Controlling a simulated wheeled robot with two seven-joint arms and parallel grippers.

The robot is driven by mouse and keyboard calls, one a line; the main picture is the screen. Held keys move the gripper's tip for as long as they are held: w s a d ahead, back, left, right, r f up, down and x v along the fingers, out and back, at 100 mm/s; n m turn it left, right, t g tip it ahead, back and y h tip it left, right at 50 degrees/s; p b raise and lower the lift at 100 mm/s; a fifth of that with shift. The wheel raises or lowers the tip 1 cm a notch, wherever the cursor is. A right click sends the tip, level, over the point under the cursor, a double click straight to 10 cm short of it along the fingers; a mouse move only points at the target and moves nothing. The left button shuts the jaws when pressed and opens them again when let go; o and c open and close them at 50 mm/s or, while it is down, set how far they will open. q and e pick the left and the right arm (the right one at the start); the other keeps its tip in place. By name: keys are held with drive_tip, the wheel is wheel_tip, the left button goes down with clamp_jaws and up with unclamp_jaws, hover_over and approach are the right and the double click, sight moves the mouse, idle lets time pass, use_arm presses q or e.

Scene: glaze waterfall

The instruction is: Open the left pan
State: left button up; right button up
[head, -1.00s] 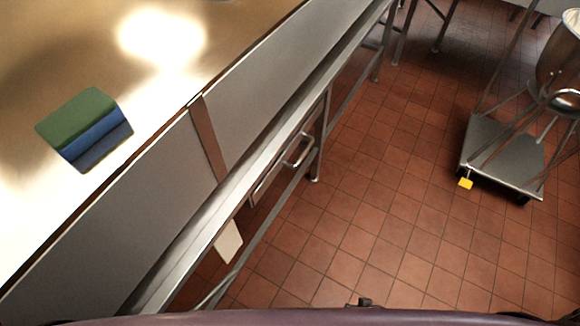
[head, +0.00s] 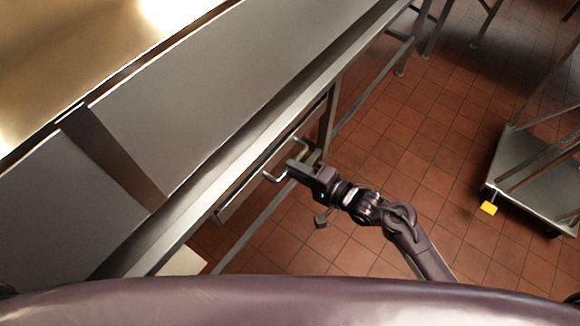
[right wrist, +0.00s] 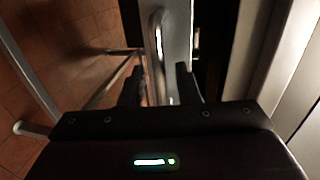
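The pan is a grey drawer-like front (head: 237,200) under the long metal counter in the head view, with a bent metal bar handle (head: 270,178). My right gripper (head: 291,168) is at this handle, in front of the pan. In the right wrist view its two dark fingers (right wrist: 159,84) are apart, with the handle (right wrist: 158,35) lined up between them. I cannot tell whether a finger touches the bar. The pan front looks closed; its inside is hidden. My left gripper is out of view.
The metal counter (head: 235,85) runs diagonally above the pan, with a leg (head: 328,118) and a lower rail (head: 262,222) close to my right gripper. A wheeled cart (head: 530,175) stands at right. The tiled floor (head: 420,150) between them is clear.

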drive_tip(key=shift+x, duration=1.3)
drive_tip(key=shift+d+f, duration=0.1)
clamp_jaws()
